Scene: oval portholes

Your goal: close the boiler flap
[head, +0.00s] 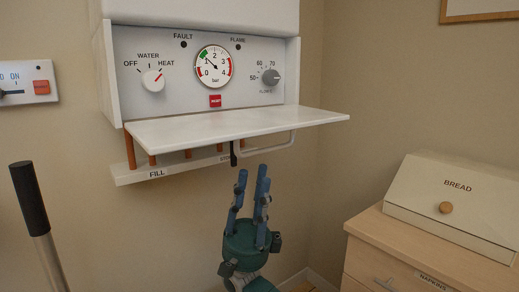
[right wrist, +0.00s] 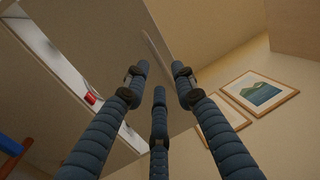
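The boiler flap (head: 235,128) is a white panel that stands open, lying roughly level below the control panel (head: 130,65). A pale handle bar (head: 275,147) hangs under its right part. My right gripper (head: 252,172) is below the flap's right part, fingers pointing up, apart from the flap. Its fingers are spread and empty, as the right wrist view (right wrist: 159,76) shows. That view also shows a broad dull face that looks like the flap's underside (right wrist: 112,35). My left gripper is not in view.
A rail marked FILL (head: 130,174) and copper pipes (head: 130,150) sit under the boiler. A bread box (head: 445,232) stands on a wooden cabinet (head: 360,250) at right. A black-handled pole (head: 30,200) rises at left. Framed pictures (right wrist: 258,92) hang on a wall.

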